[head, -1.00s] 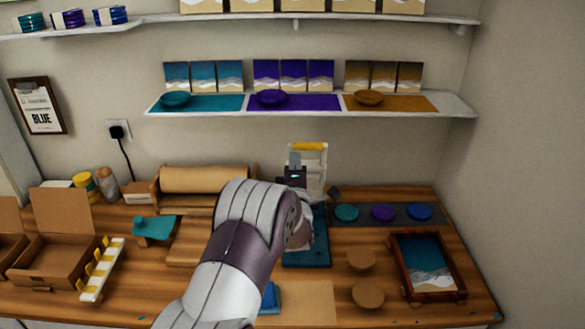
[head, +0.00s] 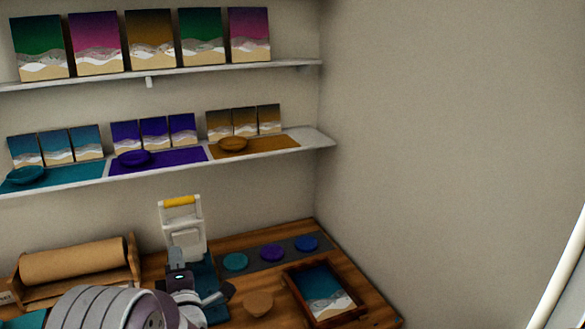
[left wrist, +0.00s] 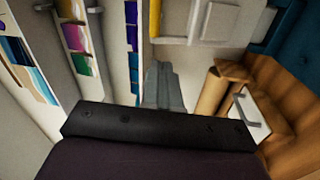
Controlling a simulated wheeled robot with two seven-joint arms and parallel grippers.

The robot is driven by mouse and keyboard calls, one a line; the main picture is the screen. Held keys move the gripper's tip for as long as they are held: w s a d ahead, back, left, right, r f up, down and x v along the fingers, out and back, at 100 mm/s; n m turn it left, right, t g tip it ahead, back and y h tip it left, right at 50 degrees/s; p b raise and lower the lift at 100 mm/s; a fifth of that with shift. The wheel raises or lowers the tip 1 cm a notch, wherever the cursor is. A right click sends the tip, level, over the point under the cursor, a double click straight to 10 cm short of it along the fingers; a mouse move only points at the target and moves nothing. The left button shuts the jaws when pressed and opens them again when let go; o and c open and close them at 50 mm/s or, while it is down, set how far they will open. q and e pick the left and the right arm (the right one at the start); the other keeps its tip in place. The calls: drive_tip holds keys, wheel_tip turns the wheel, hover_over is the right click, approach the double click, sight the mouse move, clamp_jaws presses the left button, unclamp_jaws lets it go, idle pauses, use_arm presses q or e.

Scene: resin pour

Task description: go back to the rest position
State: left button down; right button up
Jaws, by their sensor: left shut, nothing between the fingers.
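My left gripper (head: 178,262) shows in the head view in front of the white stand with a yellow handle, with my arm coming in from the lower left. Its jaws are shut with nothing held. In the left wrist view the gripper's grey fingers (left wrist: 163,85) are together and point toward the wall. The gripper appears raised above the blue mat (head: 209,272) on the bench, apart from the things around it. My right gripper is in neither view.
The white stand (head: 185,225) is close behind the gripper. A paper roll (head: 75,262) lies left. Teal, purple and blue discs (head: 271,252) and a framed seascape tray (head: 324,292) are to the right. Shelves (head: 318,138) with panels and bowls hang above. A wall bounds the right.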

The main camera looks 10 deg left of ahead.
use_arm(q)
drive_tip(key=s+d+f+m+g+h+p, duration=0.1)
drive_tip(key=s+d+f+m+g+h, duration=0.35)
drive_tip(key=f+m, duration=0.25)
drive_tip(key=s+d+f+m+g+h, duration=0.3)
drive_tip(key=d+f+m+g+h, duration=0.15)
drive_tip(key=f+m, duration=0.25)
drive_tip(key=s+d+r+m+g+p, duration=0.1)
drive_tip(key=s+d+r+m+g, duration=0.1)
drive_tip(key=s, duration=0.5)
drive_tip(key=s+d+r+m+g+p, duration=0.1)
drive_tip(key=s+d+m+g, duration=0.2)
drive_tip(key=s+m, duration=0.4)
drive_tip(key=shift+d+r+g+h+p, duration=0.35)
drive_tip(key=shift+d+g+h+p, duration=0.05)
drive_tip(key=shift+g, duration=0.5)
drive_tip(key=shift+s, duration=0.1)
